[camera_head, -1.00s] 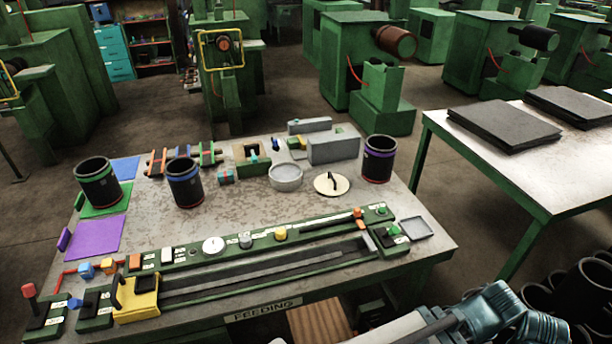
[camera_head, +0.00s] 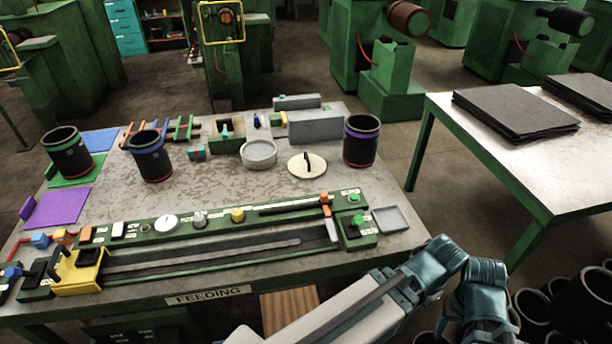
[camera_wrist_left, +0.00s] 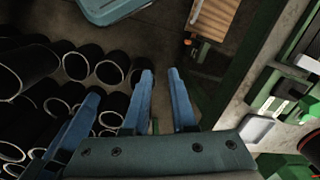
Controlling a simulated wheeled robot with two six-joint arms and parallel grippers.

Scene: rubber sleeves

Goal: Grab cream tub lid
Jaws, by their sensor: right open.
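The cream tub lid (camera_head: 318,168) is a flat, round cream disc with a dark upright handle, lying on the table right of a pale round tub (camera_head: 258,160).
A black cup with a purple band (camera_head: 361,146) stands close right of the lid. Grey blocks (camera_head: 315,127) lie behind it. The long feeding panel (camera_head: 200,243) runs along the table's front. Black tubes (camera_wrist_left: 85,65) crowd the floor.

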